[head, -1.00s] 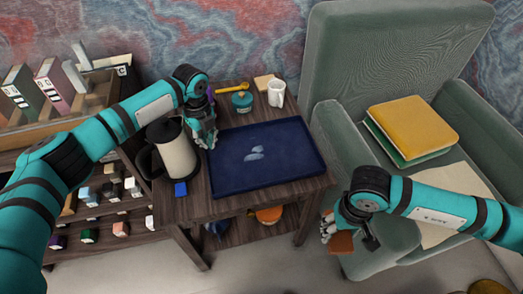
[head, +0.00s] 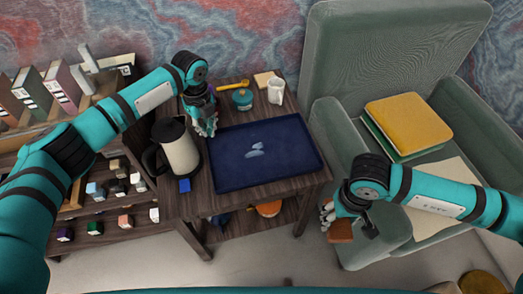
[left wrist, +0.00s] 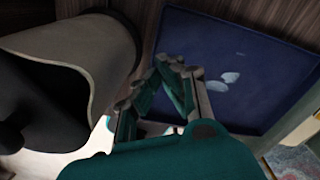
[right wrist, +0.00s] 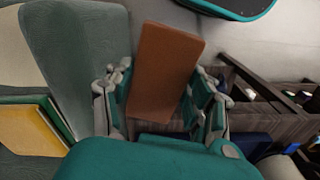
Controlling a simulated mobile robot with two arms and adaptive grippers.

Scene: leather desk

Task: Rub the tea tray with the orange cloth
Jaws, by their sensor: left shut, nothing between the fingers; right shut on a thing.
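The tea tray (head: 225,181) is dark blue and rectangular, lying flat on the small wooden table, with pale smudges (head: 255,150) near its middle. It also shows in the left wrist view (left wrist: 255,55). My left gripper (head: 208,128) is shut and empty, above the tray's back left corner beside the kettle. My right gripper (head: 332,222) is shut on a flat orange-brown rectangular piece, which looks like the orange cloth (head: 340,232). It holds it in the air in front of the armchair, right of the table and apart from the tray. The cloth fills the right wrist view's middle (right wrist: 165,70).
A cream and black kettle (head: 180,150) stands left of the tray, with a small blue block (head: 184,185) in front. A white mug (head: 276,92), a teal jar (head: 242,99) and a yellow spoon (head: 232,86) stand behind it. The green armchair (head: 350,150) is close on the right.

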